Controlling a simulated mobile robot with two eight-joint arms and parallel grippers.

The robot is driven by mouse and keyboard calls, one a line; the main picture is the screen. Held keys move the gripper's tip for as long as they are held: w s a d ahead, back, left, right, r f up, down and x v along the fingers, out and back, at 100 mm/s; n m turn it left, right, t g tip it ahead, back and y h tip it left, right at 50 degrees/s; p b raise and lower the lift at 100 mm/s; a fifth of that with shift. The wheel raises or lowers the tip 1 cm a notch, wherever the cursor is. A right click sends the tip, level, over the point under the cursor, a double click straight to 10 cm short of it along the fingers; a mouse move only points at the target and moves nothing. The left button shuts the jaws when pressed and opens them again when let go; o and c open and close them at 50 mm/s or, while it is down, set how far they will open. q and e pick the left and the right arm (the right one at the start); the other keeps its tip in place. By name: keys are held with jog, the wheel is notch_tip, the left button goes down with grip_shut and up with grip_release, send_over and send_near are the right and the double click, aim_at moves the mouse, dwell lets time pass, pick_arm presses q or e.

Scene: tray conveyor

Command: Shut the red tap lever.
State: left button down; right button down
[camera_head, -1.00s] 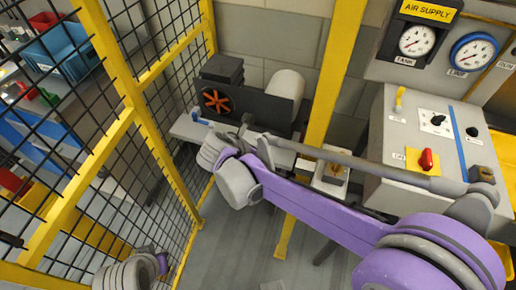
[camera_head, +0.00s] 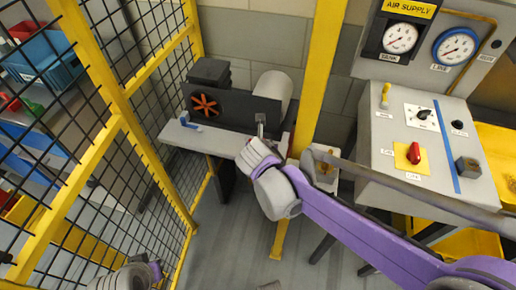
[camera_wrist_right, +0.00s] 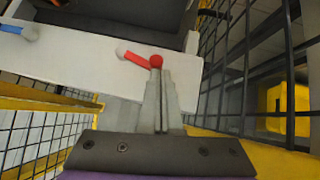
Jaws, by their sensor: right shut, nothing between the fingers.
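The red tap lever (camera_wrist_right: 136,57) shows in the right wrist view at the edge of a pale bench top. It has a red round hub and a white ball at its left end, and points left and slightly up. My right gripper (camera_wrist_right: 157,78) is shut and empty, its fingertips right at the hub; I cannot tell whether they touch it. In the head view my right gripper (camera_head: 261,124) is at the bench's right end, in front of the dark machine. The lever cannot be made out there. My left gripper is not visible; only part of my left arm shows at bottom left.
A blue lever (camera_head: 189,125) stands on the bench (camera_head: 186,139), left of my right gripper. A yellow post (camera_head: 322,75) rises close behind the gripper. A mesh fence (camera_head: 127,113) is on the left. A control box (camera_head: 379,160) with a red knob (camera_head: 414,153) stands at right.

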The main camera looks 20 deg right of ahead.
jog(key=shift+w+d, duration=0.25)
jog(key=shift+d, duration=0.25)
jog(key=shift+a, duration=0.2)
jog(key=shift+w+a, duration=0.2)
jog(key=shift+a, duration=0.45)
jog(key=shift+s+a, duration=0.1)
